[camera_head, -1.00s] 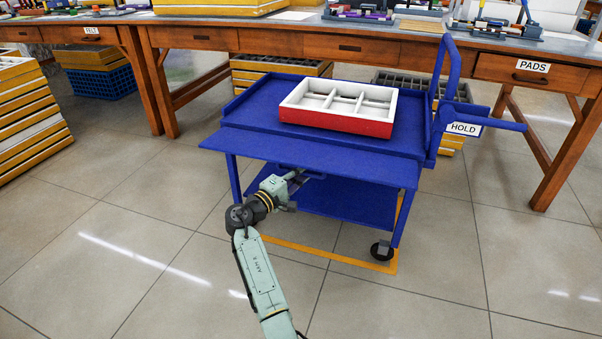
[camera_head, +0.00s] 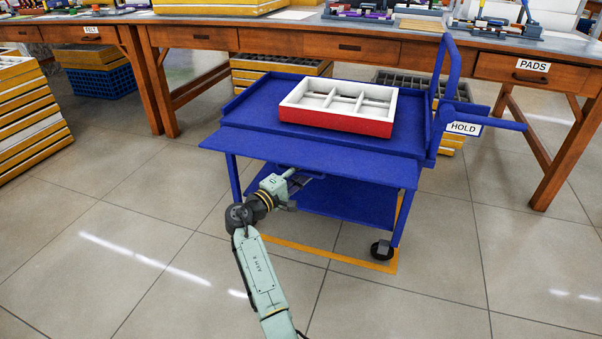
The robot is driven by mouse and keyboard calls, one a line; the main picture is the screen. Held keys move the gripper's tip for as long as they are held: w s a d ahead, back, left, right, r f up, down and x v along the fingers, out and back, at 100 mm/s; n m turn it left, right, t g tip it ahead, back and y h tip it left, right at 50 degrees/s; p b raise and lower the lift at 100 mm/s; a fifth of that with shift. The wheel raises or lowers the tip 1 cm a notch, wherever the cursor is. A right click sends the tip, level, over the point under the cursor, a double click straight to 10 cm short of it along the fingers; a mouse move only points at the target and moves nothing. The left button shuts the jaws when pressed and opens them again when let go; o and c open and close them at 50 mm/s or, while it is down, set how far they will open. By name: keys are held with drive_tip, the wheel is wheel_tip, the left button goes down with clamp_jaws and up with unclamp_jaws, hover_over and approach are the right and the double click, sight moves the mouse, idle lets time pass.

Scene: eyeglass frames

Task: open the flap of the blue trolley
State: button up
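The blue trolley (camera_head: 262,98) stands in the middle of the view, in front of the wooden benches. Its flap (camera_head: 310,156) is a long blue panel along the near side. It sticks out towards me, roughly level and a little below the top deck. My gripper (camera_head: 302,182) is under the flap, left of its middle, with its fingers pointing in beneath the panel. The fingertips are small and partly lost against the blue, so I cannot tell whether they are open or touch the flap.
A red and white divided tray (camera_head: 340,124) sits on the trolley top. The push handle (camera_head: 449,70) rises at the right, with a HOLD sign (camera_head: 464,128). A caster (camera_head: 382,250) stands by the yellow floor line (camera_head: 330,256). Stacked trays (camera_head: 30,120) are at the left. The near floor is clear.

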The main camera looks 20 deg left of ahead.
wheel_tip(320, 180, up, 10)
drive_tip(key=shift+r, duration=0.1)
idle(0.4)
